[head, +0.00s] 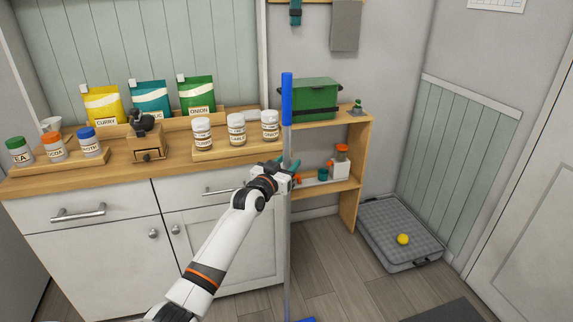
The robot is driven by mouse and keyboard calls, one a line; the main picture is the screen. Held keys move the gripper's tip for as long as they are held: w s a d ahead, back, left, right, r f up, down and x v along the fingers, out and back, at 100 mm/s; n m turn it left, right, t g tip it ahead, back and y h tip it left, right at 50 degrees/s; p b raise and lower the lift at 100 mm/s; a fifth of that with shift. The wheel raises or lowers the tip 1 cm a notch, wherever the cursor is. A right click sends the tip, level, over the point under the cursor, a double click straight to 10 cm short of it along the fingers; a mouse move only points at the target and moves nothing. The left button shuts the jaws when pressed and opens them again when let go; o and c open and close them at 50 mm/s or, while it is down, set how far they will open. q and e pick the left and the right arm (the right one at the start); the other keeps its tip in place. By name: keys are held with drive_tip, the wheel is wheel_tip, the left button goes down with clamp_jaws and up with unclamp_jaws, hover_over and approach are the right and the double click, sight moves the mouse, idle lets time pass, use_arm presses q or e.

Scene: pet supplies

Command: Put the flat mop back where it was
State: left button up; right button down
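The flat mop (287,100) stands nearly upright in front of the shelf unit. My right gripper is not in view.
A wooden shelf unit (367,150) with a green box (309,98) stands behind the mop. The counter (110,178) at left holds jars and pouches. A grey pet bed (385,222) with a yellow ball (403,239) lies right. Floor between is clear.

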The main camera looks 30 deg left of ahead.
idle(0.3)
use_arm(q)
drive_tip(key=s+d, duration=0.1)
drive_tip(key=s, duration=1.1)
drive_tip(key=shift+f, duration=0.1)
drive_tip(key=s+d+f+g, duration=0.2)
drive_tip(key=f+g, duration=0.1)
drive_tip(key=f, duration=1.1)
drive_tip(key=s+d+f+g, duration=0.1)
drive_tip(key=s+f+g, duration=0.2)
drive_tip(key=f, duration=1.2)
drive_tip(key=s+d+f+g, duration=0.2)
drive_tip(key=s+d+f, duration=0.1)
drive_tip(key=s+f, duration=0.55)
drive_tip(key=s+d+f+g, duration=0.3)
drive_tip(key=s+f, duration=0.3)
drive_tip(key=f, duration=0.5)
drive_tip(key=s+d+f+m+g, duration=0.1)
drive_tip(key=s+d+f+g, duration=0.1)
drive_tip(key=s, duration=0.8)
drive_tip(key=s+d+f+m+g+h, duration=0.1)
drive_tip(key=s+d+f+g, duration=0.1)
drive_tip(key=s+d+f, duration=0.2)
drive_tip(key=s+d+f+m+g, duration=0.1)
drive_tip(key=s+f, duration=0.6)
drive_tip(key=s, duration=0.9)
drive_tip(key=shift+d+f+g+h, duration=0.25)
drive_tip(key=shift+d+g, duration=0.35)
drive_tip(key=shift+d, duration=0.6)
